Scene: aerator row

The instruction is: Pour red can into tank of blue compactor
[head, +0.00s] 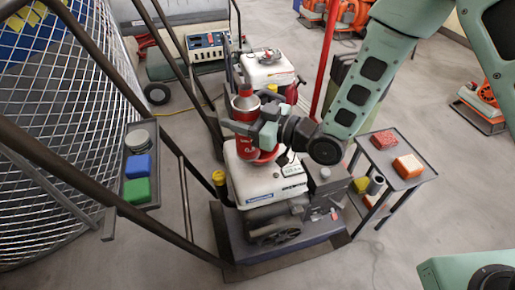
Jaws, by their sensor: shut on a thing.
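A red can (243,104) with a dark top stands roughly upright in my gripper (250,127), whose fingers are shut around its body. The can is over the blue compactor (285,238), which has a dark blue base and a white tank (253,183) on top. A round red part (266,158) shows at the tank's top, just below the can and partly hidden by my gripper. Whether the can touches it, and whether the tank's opening is clear, I cannot tell.
Another machine with a white tank (268,68) stands behind. Dark handle bars (110,205) cross the left, beside a wire-mesh cage (60,130). A small tray (142,170) holds blue and green blocks. A grey cart (385,151) with red and orange items stands right.

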